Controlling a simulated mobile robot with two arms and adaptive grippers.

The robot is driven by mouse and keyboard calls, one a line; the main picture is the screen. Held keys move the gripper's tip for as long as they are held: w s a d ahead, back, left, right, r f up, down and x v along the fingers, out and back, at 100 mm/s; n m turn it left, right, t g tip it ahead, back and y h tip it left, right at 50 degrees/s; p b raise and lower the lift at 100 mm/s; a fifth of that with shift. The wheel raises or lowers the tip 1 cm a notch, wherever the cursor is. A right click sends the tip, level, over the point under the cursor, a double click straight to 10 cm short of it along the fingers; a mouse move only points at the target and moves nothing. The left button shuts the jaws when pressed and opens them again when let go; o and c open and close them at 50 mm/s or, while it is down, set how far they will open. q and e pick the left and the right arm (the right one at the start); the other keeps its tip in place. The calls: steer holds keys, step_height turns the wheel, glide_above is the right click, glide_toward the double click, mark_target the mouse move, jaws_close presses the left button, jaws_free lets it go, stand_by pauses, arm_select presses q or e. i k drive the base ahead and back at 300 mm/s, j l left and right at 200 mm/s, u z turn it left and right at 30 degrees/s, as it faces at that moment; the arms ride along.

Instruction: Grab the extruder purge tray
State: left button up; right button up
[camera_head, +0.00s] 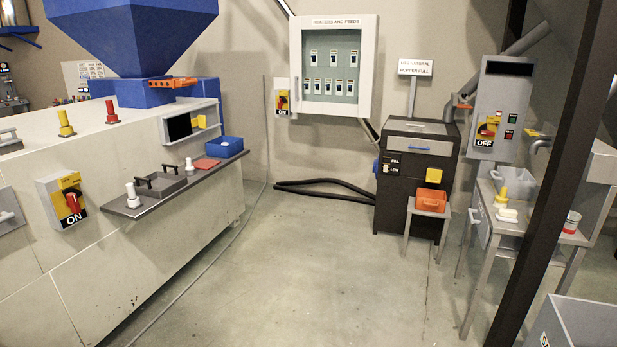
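A grey shelf (128,208) runs along the side of the large pale machine (190,240) at left. On it sits a low dark grey tray (163,187) with black upright handles, which looks like the purge tray, though no label on it is readable. A white knobbed object (132,196) stands at its near left end, and another white one (189,167) stands near its right end. Farther right on the shelf are a flat red-orange piece (206,163) and a blue open bin (225,147). Neither of my grippers shows in this view.
The concrete floor (300,260) is clear in the middle. An orange bin (431,199) sits on a small stool before a dark cabinet (415,150). A dark post (550,180) and a metal table (513,224) stand at right. Black hoses (325,186) lie by the back wall.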

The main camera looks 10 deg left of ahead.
mark_target(159, 185)
steer(key=i+j+u, duration=0.25)
steer(key=i+u, duration=0.15)
steer(key=i, duration=0.8)
steer(key=i+l+u, duration=0.1)
steer(key=i+u, duration=0.35)
steer(key=i, duration=0.7)
steer(key=i+l+u, duration=0.5)
steer(key=i, duration=0.3)
steer(key=i+l+u, duration=0.5)
steer(key=i, duration=0.25)
steer(key=l, duration=0.1)
